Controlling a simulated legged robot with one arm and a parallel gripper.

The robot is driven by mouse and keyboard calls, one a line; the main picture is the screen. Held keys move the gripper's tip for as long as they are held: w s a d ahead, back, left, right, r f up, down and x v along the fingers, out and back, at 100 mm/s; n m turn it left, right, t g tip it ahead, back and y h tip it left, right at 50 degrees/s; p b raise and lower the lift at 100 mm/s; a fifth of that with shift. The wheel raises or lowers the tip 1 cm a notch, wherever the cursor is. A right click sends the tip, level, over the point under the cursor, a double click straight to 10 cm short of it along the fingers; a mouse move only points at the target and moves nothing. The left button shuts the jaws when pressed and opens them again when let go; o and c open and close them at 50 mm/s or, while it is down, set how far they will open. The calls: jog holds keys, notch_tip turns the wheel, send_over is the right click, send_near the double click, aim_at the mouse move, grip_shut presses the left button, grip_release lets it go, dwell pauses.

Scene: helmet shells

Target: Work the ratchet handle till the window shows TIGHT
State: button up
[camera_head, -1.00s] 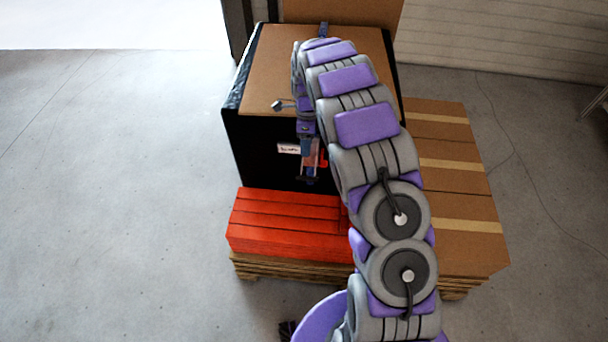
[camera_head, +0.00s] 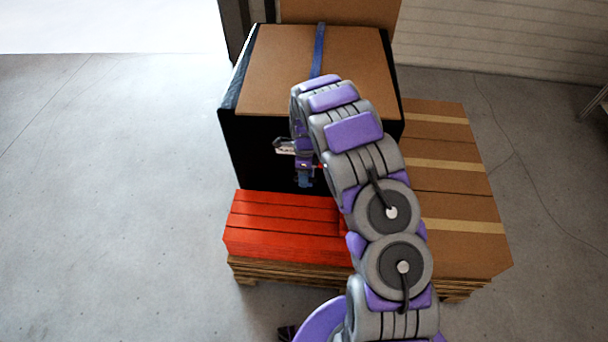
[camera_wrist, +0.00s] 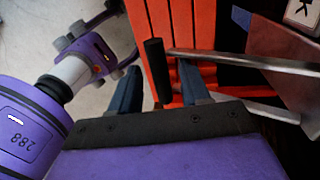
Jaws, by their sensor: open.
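The ratchet handle shows in the wrist view as a black grip (camera_wrist: 157,68) on a long silver lever (camera_wrist: 245,60). My gripper (camera_wrist: 159,70) is open, with one blue finger on either side of the black grip and visible gaps to both. A white label (camera_wrist: 303,12) with a dark letter is cut off at the wrist view's upper right corner, and I cannot read the window. In the head view my gripper (camera_head: 304,179) hangs before the black front of the strapped load (camera_head: 260,150). The ratchet is mostly hidden there behind my arm.
A blue strap (camera_head: 319,48) runs over the load's brown top. A red stack (camera_head: 285,228) sits low in front of it on a wooden pallet (camera_head: 290,270). Brown cartons (camera_head: 455,190) stand to the right. The floor at left is clear.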

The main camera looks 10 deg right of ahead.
jog(key=shift+c, duration=0.2)
grip_shut()
dwell(0.4)
